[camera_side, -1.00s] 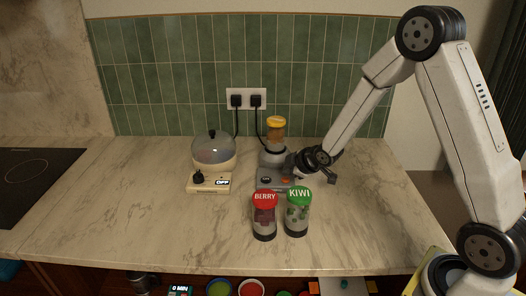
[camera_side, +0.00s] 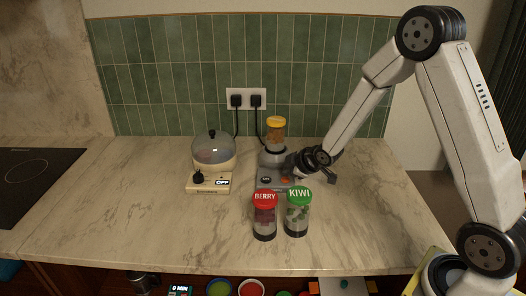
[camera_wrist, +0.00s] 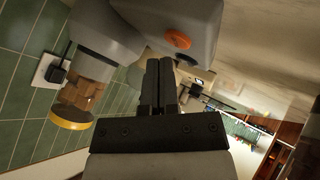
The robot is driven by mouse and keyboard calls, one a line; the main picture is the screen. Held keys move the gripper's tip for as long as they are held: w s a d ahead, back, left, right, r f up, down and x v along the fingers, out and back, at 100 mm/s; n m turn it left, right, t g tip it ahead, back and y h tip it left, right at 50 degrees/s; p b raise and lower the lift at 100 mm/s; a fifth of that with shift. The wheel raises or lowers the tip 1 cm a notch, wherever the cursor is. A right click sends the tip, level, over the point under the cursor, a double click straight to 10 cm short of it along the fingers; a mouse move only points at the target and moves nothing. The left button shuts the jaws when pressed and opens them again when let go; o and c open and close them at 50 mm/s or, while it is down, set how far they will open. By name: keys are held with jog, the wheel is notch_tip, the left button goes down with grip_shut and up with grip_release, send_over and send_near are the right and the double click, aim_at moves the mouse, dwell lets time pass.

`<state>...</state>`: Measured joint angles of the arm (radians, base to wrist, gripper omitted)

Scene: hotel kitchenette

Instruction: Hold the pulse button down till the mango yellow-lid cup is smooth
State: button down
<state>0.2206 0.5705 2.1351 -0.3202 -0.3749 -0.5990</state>
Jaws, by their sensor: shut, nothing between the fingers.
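The mango cup (camera_side: 276,132) with its yellow lid (camera_side: 276,122) stands on the grey blender base (camera_side: 272,172). Its contents look orange and chunky, also in the wrist view (camera_wrist: 88,94), where it appears tilted with the camera. The orange pulse button (camera_side: 285,181) is on the front of the base and shows uncovered in the wrist view (camera_wrist: 178,39). My gripper (camera_wrist: 160,62) is shut and empty, its tips close to the button; they look apart from it. In the side view my gripper (camera_side: 290,166) is beside the base, its tips hard to make out.
A red-lid BERRY cup (camera_side: 265,216) and a green-lid KIWI cup (camera_side: 298,212) stand in front of the base. A cream cooker (camera_side: 213,160) with a clear dome and an OFF display is to the left. Plugs and cords are behind.

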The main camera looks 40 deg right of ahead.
aim_at(288, 180)
jog(key=shift+f, duration=0.8)
dwell(2.5)
jog(key=shift+r, duration=0.15)
dwell(0.8)
jog(key=shift+r, duration=0.65)
jog(key=shift+r, duration=0.1)
jog(key=shift+r, duration=2.4)
jog(key=s+a+m+g, duration=0.3)
jog(key=s+a+m, duration=0.1)
jog(key=s, duration=0.6)
jog(key=s+a+m+g, duration=0.3)
jog(key=s+a+m, duration=0.1)
jog(key=s, duration=0.6)
jog(key=shift+s+a+f+g, duration=0.15)
jog(key=shift+a+f+g, duration=0.15)
jog(key=shift+a, duration=0.1)
